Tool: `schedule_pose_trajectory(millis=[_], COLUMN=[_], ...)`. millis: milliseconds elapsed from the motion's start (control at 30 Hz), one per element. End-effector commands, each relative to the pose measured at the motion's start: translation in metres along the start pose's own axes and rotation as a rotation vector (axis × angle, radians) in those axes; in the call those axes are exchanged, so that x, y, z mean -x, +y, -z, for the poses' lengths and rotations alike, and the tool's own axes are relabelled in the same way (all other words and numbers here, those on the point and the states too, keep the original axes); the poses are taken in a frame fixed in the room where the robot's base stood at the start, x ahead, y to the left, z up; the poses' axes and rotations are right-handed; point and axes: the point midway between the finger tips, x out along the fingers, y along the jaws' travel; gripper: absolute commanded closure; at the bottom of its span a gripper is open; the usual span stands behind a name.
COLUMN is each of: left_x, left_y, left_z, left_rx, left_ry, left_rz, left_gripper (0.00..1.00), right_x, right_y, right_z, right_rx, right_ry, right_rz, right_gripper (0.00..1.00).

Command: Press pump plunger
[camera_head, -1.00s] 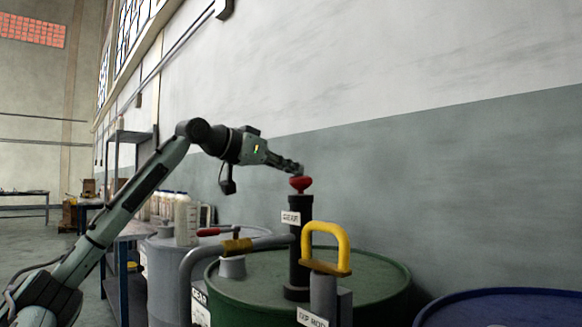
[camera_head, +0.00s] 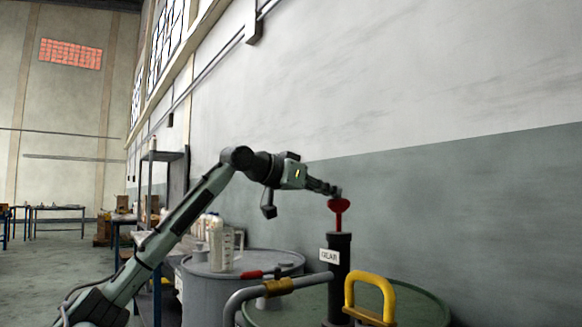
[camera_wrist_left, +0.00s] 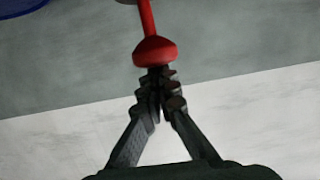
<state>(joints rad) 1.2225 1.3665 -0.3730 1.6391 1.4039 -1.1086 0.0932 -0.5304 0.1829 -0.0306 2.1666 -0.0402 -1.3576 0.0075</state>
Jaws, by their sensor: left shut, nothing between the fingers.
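In the left wrist view the closed fingertips (camera_wrist_left: 157,82) meet or nearly meet the rounded knob (camera_wrist_left: 155,52); firm contact cannot be told. My right gripper is not in view.
A yellow handle (camera_head: 370,290) rises in front of the green drum (camera_head: 425,300). The wall (camera_head: 470,190) stands behind.

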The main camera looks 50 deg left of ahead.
Motion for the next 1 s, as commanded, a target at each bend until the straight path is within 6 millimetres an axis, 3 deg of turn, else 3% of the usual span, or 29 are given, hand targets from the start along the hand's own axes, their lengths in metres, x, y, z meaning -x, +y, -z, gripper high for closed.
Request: schedule_pose_trajectory(millis=[100, 133, 633, 1000], left_x=[-0.003, 0.003, 0.086, 0.099], left_y=[0.001, 0.000, 0.000, 0.001], left_z=[0.009, 0.004, 0.005, 0.007], left_rx=[0.000, -0.001, 0.000, -0.001], left_ry=[-0.005, -0.004, 0.002, 0.002], left_rz=[-0.002, 0.001, 0.002, 0.000], left_gripper=[1.00, 1.00, 1.00, 1.00], right_x=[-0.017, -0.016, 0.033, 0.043], right_y=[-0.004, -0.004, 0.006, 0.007], right_z=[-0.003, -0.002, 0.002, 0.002], right_rx=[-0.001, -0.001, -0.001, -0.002], right_ry=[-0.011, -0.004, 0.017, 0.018], right_rz=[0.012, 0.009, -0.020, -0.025], right_gripper=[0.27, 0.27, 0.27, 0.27])
